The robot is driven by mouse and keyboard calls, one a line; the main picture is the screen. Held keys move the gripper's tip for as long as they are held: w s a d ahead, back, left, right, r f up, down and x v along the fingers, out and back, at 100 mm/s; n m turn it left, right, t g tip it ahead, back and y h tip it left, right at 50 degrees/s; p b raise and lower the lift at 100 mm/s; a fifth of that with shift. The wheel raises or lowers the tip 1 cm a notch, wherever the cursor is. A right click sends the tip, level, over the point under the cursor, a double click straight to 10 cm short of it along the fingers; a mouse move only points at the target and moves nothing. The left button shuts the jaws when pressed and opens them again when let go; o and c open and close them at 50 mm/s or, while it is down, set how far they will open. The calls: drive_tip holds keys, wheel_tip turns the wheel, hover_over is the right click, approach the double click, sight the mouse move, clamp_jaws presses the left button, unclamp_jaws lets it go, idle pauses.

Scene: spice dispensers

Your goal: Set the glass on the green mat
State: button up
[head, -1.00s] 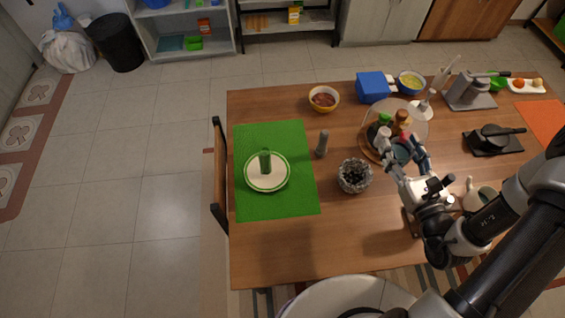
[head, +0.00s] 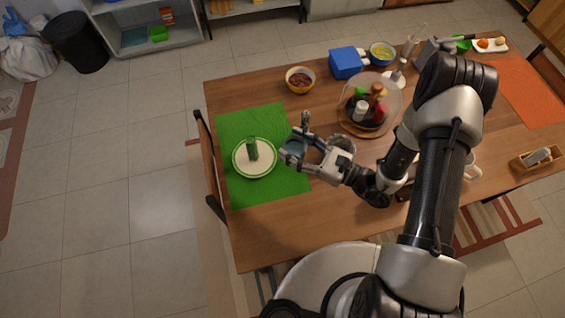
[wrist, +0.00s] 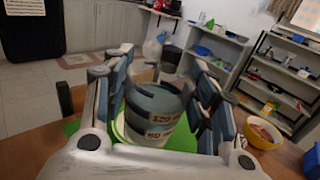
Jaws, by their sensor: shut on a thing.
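My gripper (head: 296,146) is shut on the glass (wrist: 155,115), a clear, bluish measuring glass with printed number marks. In the wrist view the glass stands between the two fingers. In the head view my gripper and the glass are over the right edge of the green mat (head: 285,190). How high the glass is above the mat I cannot tell. A white plate with a green rim (head: 242,170) lies on the mat to the left, and a green cylinder (head: 252,148) stands on it.
A grey grinder (head: 305,118) is just behind my gripper, partly hidden. A bowl of red-brown food (head: 300,80) stands behind the mat. The mat's front part is clear.

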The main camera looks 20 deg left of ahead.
wheel_tip(320, 180, down, 17)
drive_tip(key=b, duration=0.4)
drive_tip(key=o, duration=0.8)
drive_tip(key=shift+f, duration=0.15)
drive_tip(key=o, duration=0.5)
drive_tip(key=shift+d+r, duration=0.25)
drive_tip(key=v, duration=1.1)
drive_tip(key=shift+s+d+p, duration=0.2)
drive_tip(key=shift+d+p, duration=0.05)
drive_tip(key=shift+p, duration=0.15)
